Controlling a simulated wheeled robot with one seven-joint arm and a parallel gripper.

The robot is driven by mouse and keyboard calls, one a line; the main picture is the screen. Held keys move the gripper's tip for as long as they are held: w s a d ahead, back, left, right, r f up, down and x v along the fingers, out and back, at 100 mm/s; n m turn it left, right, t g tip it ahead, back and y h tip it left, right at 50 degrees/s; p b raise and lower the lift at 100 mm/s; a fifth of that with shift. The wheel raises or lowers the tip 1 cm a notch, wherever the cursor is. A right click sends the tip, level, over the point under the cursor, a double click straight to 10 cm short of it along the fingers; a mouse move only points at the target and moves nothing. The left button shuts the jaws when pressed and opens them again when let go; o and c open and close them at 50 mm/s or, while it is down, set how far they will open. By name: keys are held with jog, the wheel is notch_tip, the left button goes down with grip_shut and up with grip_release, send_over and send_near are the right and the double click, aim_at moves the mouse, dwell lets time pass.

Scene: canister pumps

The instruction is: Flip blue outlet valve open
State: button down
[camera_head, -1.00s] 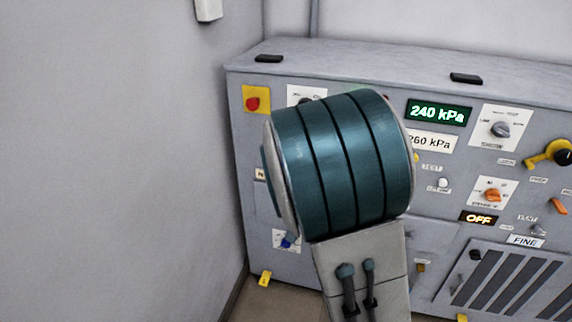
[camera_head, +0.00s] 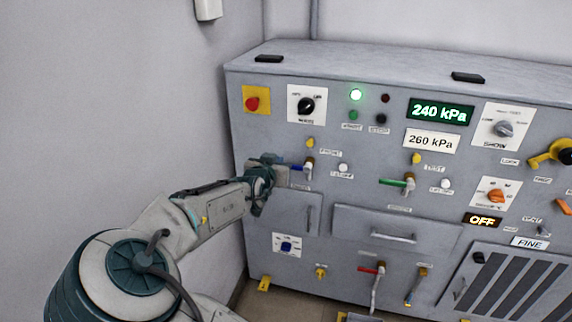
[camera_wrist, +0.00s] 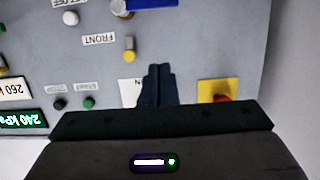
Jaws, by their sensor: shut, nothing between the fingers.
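The blue outlet valve handle (camera_head: 297,167) lies level on the grey panel and points left from its brass body. In the wrist view, which is upside down, the blue handle (camera_wrist: 152,3) shows cut off at the top edge. My gripper (camera_head: 276,164) is just left of the handle in the head view and partly covers its left end. In the wrist view the gripper fingers (camera_wrist: 158,72) are together and empty, apart from the handle in the picture. Whether they touch it cannot be told.
The FRONT label (camera_wrist: 99,39) and a yellow knob (camera_wrist: 129,55) are close to the fingers. A red button (camera_head: 252,104) on a yellow plate is up left. A green-handled valve (camera_head: 394,182) is to the right, and a red-handled one (camera_head: 371,269) is lower.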

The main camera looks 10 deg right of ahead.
jog(key=shift+a+r, duration=0.15)
jog(key=shift+w, duration=0.1)
send_over(295, 165)
jog(key=s+a, duration=0.2)
jog(key=a, duration=0.1)
notch_tip(295, 165, down, 2)
jog(key=shift+w+f, duration=0.25)
jog(key=shift+f, duration=0.9)
jog(key=shift+w+f, duration=0.2)
jog(key=shift+f, duration=0.9)
jog(key=shift+f, duration=0.15)
